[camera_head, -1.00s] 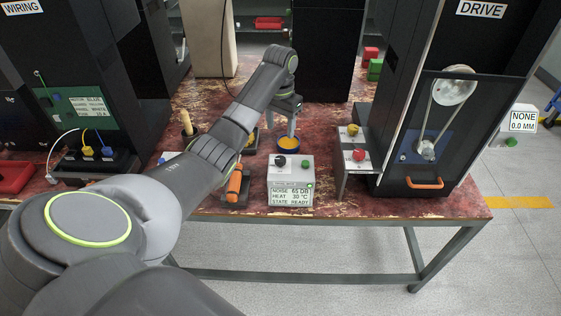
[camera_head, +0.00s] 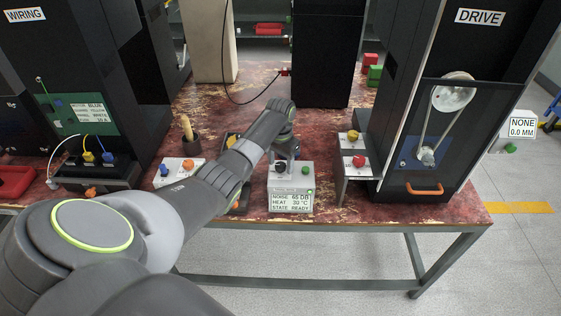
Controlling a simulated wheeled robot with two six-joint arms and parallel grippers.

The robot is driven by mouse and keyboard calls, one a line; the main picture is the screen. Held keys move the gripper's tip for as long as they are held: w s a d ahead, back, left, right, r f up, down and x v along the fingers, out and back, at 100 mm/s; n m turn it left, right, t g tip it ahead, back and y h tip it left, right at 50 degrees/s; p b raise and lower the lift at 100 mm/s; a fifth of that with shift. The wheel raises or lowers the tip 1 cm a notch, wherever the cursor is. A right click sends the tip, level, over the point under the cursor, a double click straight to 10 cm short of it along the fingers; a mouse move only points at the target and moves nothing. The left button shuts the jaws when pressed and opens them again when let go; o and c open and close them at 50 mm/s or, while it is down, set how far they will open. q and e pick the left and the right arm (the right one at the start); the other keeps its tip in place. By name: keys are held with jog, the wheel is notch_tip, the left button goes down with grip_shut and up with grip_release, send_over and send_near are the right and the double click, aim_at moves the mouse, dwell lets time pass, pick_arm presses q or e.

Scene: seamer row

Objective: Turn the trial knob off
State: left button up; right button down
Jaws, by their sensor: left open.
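A grey control box (camera_head: 290,182) stands near the front edge of the bench. It has a black knob (camera_head: 281,166) on top, a green button (camera_head: 305,170) and a front display (camera_head: 290,203) reading noise 65 dB, heat 30 °C, state ready. The word "trial" is not readable on it, so I cannot confirm its knob by label. My left gripper (camera_head: 284,154) points down over the box, open, with its fingertips close to the black knob. I cannot tell whether they touch it. My right gripper is out of view.
The drive machine (camera_head: 470,60) stands to the right, with a side panel bearing a red knob (camera_head: 359,161) and a yellow knob (camera_head: 352,135). A panel with an orange knob (camera_head: 188,164) lies left of my arm. A cable (camera_head: 226,60) hangs behind.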

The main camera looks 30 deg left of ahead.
pick_arm(q)
jog(key=c, duration=1)
jog(key=shift+o, duration=0.2)
jog(key=n+p, duration=0.2)
jog(key=p, duration=0.1)
jog(key=shift+r, duration=0.3)
jog(key=n+p, duration=0.3)
jog(key=shift+n, duration=0.4)
jog(key=n+p, duration=0.1)
jog(key=n, duration=0.1)
jog(key=shift+n, duration=0.4)
jog(key=n+p, duration=0.1)
jog(key=n, duration=0.1)
jog(key=shift+w+f+n, duration=0.1)
jog(key=shift+n, duration=0.3)
jog(key=n+p, duration=0.1)
jog(key=n, duration=0.2)
jog(key=shift+f+n+p, duration=0.1)
jog(key=shift+n+p, duration=0.4)
jog(key=shift+n, duration=1.2)
